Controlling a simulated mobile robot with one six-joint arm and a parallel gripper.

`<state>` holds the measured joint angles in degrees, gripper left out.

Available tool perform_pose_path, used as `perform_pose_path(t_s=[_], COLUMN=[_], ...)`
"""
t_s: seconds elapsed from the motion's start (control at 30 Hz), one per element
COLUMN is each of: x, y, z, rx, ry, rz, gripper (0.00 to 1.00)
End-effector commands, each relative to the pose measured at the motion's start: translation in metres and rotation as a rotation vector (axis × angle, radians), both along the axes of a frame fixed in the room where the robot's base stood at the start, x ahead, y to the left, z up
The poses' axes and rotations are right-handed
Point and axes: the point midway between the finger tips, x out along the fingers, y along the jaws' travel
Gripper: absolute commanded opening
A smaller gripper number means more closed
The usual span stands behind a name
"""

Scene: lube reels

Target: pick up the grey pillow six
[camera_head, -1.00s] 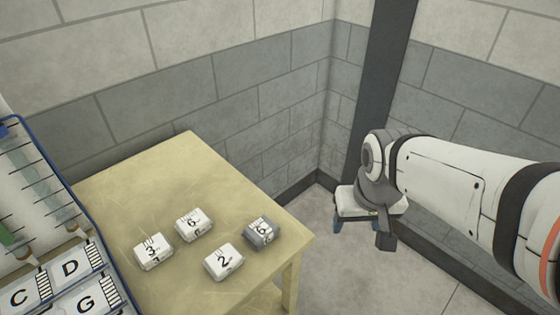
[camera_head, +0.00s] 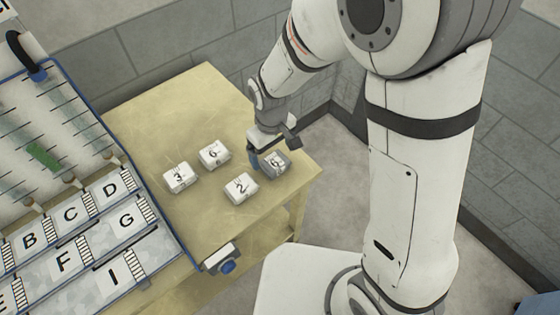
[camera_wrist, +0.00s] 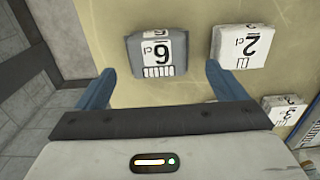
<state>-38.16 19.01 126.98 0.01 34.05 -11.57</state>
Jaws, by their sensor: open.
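The grey pillow six (camera_head: 274,163) lies on the wooden table (camera_head: 180,112) near its right corner, with a white label and a black 6. It also shows in the wrist view (camera_wrist: 157,54), upside down, just ahead of and between my two blue fingers. My gripper (camera_wrist: 150,85) is open and empty. In the head view my gripper (camera_head: 262,160) is at the pillow's left and far side and partly covers it. I cannot tell whether a finger touches the pillow.
A white pillow two (camera_head: 241,188) lies close to the grey one. A white pillow six (camera_head: 214,153) and a white pillow three (camera_head: 178,177) lie farther left. A blue-edged rack with lettered panels (camera_head: 75,215) stands left of the table. The far part of the table is clear.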

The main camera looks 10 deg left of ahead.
Motion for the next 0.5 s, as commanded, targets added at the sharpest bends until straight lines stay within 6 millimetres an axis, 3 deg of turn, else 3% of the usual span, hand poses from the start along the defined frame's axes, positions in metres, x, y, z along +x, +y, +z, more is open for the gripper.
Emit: perform_pose_path(t_s=[0.3,0.5], x=[0.005,0.005], y=[0.003,0.003], z=[-0.035,-0.048], rx=[-0.003,0.0], ry=[0.004,0.0], rz=[-0.002,-0.003], gripper=[0.91,0.91])
